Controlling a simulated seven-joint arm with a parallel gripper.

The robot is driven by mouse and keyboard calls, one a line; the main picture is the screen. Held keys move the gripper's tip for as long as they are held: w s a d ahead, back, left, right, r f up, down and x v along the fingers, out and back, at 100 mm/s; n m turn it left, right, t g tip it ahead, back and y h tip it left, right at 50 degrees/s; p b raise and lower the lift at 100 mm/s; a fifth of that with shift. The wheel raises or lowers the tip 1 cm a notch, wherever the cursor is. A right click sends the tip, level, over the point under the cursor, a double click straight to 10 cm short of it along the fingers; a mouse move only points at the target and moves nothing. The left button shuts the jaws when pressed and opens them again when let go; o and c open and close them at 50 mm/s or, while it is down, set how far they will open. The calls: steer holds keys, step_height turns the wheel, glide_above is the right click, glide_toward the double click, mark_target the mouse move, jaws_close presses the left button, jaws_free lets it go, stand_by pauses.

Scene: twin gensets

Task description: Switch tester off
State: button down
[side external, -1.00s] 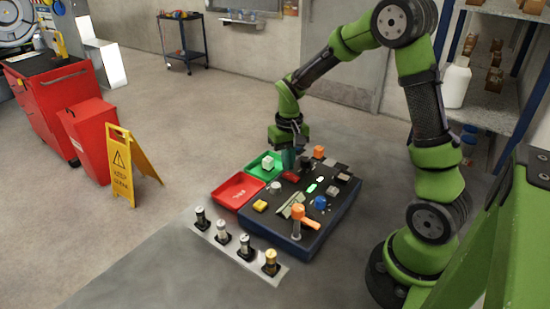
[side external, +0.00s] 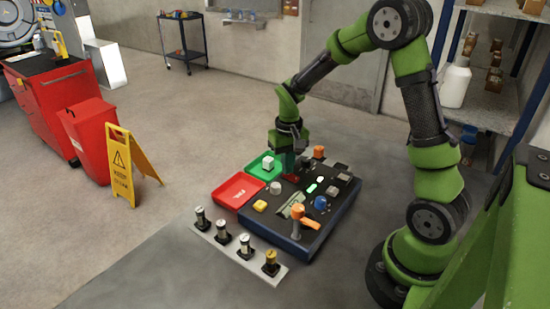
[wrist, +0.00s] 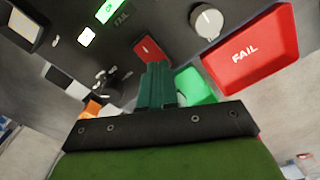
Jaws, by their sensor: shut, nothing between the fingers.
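The tester (side external: 275,222) is a dark box with a blue-edged side, lying on the floor mat below my arm. A red switch (side external: 290,178) sits on its far part; it also shows in the wrist view (wrist: 146,49), just beyond my fingertips. My gripper (side external: 288,167) is shut and empty, its teal fingers (wrist: 157,72) together and pointing down at the switch. I cannot tell whether they touch it. Lit lamps (side external: 311,188) glow on the tester's top; the wrist view shows a lit green lamp (wrist: 86,37) and FAIL lettering.
A strip with several posts (side external: 234,253) lies in front.

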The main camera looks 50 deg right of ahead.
steer(key=shift+f, duration=0.35)
steer(key=shift+r, duration=3.5)
steer(key=shift+s+a+f, duration=0.1)
steer(key=shift+s+f, duration=0.05)
steer(key=shift+f, duration=0.05)
steer(key=s+a+r+n+t+y, duration=0.2)
steer(key=s+a+r+t, duration=0.5)
steer(key=s+a+r, duration=0.5)
steer(key=shift+s+a+r, duration=0.2)
steer(key=shift+s+a, duration=0.45)
steer(key=shift+s, duration=0.1)
